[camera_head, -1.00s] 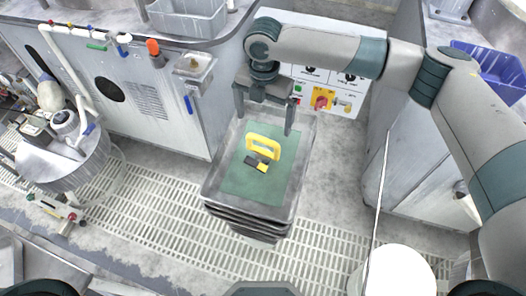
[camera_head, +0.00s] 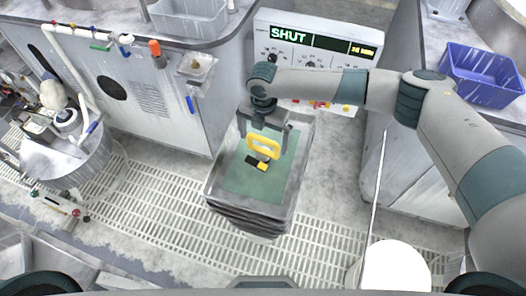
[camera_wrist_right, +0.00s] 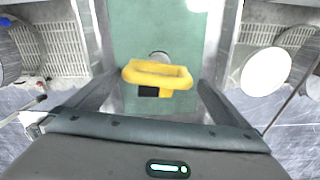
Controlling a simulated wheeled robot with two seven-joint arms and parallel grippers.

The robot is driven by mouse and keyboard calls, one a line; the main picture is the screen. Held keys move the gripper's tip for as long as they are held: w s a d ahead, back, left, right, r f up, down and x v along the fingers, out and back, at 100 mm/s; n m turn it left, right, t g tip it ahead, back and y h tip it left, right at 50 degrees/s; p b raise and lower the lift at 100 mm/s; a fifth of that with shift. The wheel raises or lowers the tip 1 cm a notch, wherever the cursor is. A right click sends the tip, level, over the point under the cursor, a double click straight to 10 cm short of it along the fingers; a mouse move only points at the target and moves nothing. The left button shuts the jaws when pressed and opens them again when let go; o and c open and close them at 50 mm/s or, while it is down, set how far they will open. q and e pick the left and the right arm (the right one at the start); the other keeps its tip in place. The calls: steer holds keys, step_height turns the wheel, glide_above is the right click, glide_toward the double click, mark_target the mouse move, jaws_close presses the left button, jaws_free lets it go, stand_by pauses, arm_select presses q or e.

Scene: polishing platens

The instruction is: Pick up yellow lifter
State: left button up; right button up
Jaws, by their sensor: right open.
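The yellow lifter (camera_head: 263,147) stands on the green mat (camera_head: 237,179) inside a grey tray (camera_head: 213,186) on a stack of trays. It has a yellow loop handle and a black and yellow foot. My right gripper (camera_head: 262,143) is open above the tray, its fingers to the left and right of the handle, not touching it. In the right wrist view the lifter (camera_wrist_right: 157,74) sits between the two spread fingers (camera_wrist_right: 155,95), with a gap on each side. My left gripper is not in view.
A grey cabinet (camera_head: 150,120) stands left of the trays, and a control panel (camera_head: 318,45) with a lit "SHUT" display stands behind. A blue bin (camera_head: 482,75) is at the right.

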mark_target(263, 150)
steer(key=shift+f+p, duration=0.3)
steer(key=shift+p, duration=0.1)
steer(key=f+p, duration=0.1)
steer(key=f, duration=0.1)
steer(key=f+p, duration=0.1)
steer(key=shift+w+a+f, duration=0.1)
steer(key=shift+w+f, duration=0.1)
steer(key=shift+f, duration=0.55)
steer(key=c, duration=1)
steer(key=shift+w+r, duration=0.1)
steer(key=shift+w, duration=0.05)
steer(key=c, duration=0.5)
steer(key=shift+o, duration=0.2)
